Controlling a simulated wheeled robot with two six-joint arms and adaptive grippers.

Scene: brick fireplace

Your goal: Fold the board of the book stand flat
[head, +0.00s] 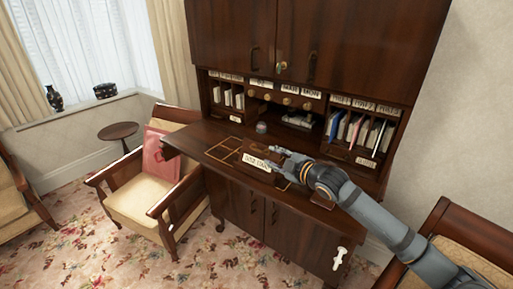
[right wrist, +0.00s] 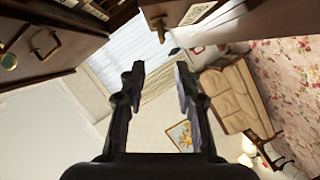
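The book stand (head: 262,153) is a dark brown board with a white lettered label along its front edge. It sits on the desk's writing surface in the head view. How far the board is tilted is hard to tell. My right gripper (head: 277,156) is at the board's right side, over or beside it; contact cannot be made out. In the right wrist view my right gripper (right wrist: 158,72) has its two fingers apart, with nothing seen between them. A dark wooden panel with a white label, perhaps the board (right wrist: 160,8), shows at the top there. My left gripper is not in view.
The desk (head: 215,143) has pigeonholes with papers (head: 355,130) behind the stand and cupboard doors above. A small glassy object (head: 261,127) stands behind the stand. An armchair (head: 150,195) with a red cushion is at the left; another chair (head: 450,235) is at the lower right.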

